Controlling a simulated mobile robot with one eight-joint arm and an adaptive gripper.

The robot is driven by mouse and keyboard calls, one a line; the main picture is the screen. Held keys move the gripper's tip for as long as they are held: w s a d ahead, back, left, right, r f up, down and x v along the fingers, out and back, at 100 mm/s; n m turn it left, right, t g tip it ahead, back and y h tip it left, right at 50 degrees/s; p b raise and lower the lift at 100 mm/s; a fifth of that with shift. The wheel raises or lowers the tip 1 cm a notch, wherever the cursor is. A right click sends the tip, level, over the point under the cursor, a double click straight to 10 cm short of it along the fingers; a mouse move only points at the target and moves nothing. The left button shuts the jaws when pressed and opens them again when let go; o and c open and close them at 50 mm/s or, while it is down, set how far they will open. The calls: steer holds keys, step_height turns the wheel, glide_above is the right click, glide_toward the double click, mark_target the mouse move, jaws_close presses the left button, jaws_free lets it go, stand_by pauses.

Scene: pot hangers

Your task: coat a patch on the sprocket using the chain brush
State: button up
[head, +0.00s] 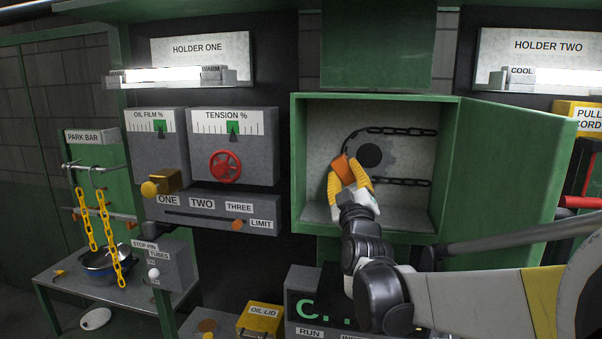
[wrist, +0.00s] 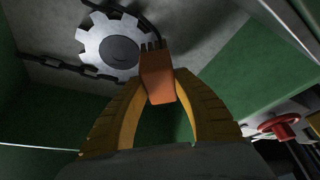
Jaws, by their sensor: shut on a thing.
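The sprocket (head: 370,155) is a grey toothed wheel with a dark hub on the back wall of an open green cabinet. A dark chain (head: 402,132) runs from it in two strands to the right. In the wrist view the sprocket (wrist: 112,45) is at the upper left. My gripper (head: 348,172) is inside the cabinet, its yellow fingers shut on the orange chain brush (wrist: 157,75). The brush's dark bristles point at the sprocket's right edge in the wrist view. I cannot tell whether they touch it. In the head view the brush (head: 340,165) is just left of the sprocket.
The green cabinet door (head: 508,175) stands open on the right. The cabinet's left wall (head: 298,165) is close to my gripper. A grey control panel with a red wheel (head: 225,166) stands to the left. A yellow oil lid box (head: 260,320) is below.

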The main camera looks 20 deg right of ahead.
steer(key=shift+w+d, duration=0.5)
steer(key=shift+w, duration=0.15)
